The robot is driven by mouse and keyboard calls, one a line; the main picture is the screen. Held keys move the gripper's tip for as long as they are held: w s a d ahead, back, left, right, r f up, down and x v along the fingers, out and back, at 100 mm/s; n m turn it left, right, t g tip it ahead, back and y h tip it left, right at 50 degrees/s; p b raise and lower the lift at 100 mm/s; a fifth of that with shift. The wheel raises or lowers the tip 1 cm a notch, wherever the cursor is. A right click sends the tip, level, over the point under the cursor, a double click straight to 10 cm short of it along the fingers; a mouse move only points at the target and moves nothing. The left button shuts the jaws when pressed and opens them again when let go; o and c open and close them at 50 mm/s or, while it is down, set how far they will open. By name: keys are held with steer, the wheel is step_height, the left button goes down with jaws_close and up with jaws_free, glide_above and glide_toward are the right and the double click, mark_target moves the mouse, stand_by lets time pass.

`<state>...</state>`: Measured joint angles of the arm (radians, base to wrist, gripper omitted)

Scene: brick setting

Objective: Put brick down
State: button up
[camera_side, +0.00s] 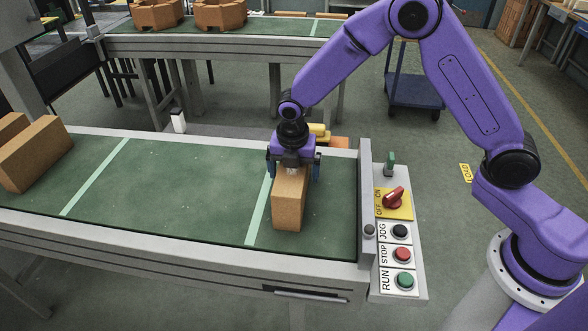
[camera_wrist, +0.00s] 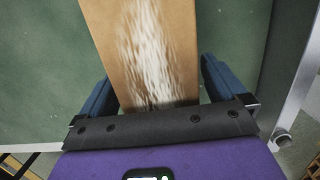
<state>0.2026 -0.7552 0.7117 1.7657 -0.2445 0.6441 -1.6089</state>
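A tan brick (camera_side: 288,203) is at the right end of the green conveyor belt (camera_side: 190,190), just right of a pale stripe. It looks to be on or very close to the belt; I cannot tell which. My gripper (camera_side: 293,170) is over the far end of the brick, with a finger on each side. In the wrist view the brick (camera_wrist: 150,50) runs up between the two blue fingers (camera_wrist: 160,95). A gap shows beside the right finger, and the left finger is close to the brick's edge. Whether the fingers touch the brick is unclear.
More bricks (camera_side: 35,160) lie at the belt's left end. A control panel (camera_side: 398,240) with a red switch and buttons stands right of the belt's end rail (camera_side: 366,200). A second conveyor (camera_side: 230,47) with brown objects is behind. The belt's middle is clear.

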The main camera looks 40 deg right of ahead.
steer(key=r, duration=0.3)
steer(key=a+r, duration=0.1)
steer(key=r, duration=0.3)
steer(key=s+r, duration=0.1)
steer(key=r, duration=0.3)
steer(key=shift+a+r, duration=0.1)
steer(key=shift+a, duration=0.05)
steer(key=shift+s+r, duration=0.15)
steer(key=shift+r, duration=0.35)
steer(key=shift+s+r, duration=0.1)
steer(key=shift+s, duration=0.15)
steer(key=s+d+m, duration=0.4)
steer(key=s, duration=0.6)
steer(key=s+d+r+m+y, duration=0.1)
steer(key=s+d+m, duration=0.3)
steer(key=s, duration=0.6)
steer(key=s+d+m+g, duration=0.1)
steer(key=s+d+m, duration=0.3)
steer(key=s, duration=0.7)
steer(key=shift+r+m+y, duration=0.25)
steer(key=shift+m+y, duration=0.05)
steer(key=shift+m, duration=0.9)
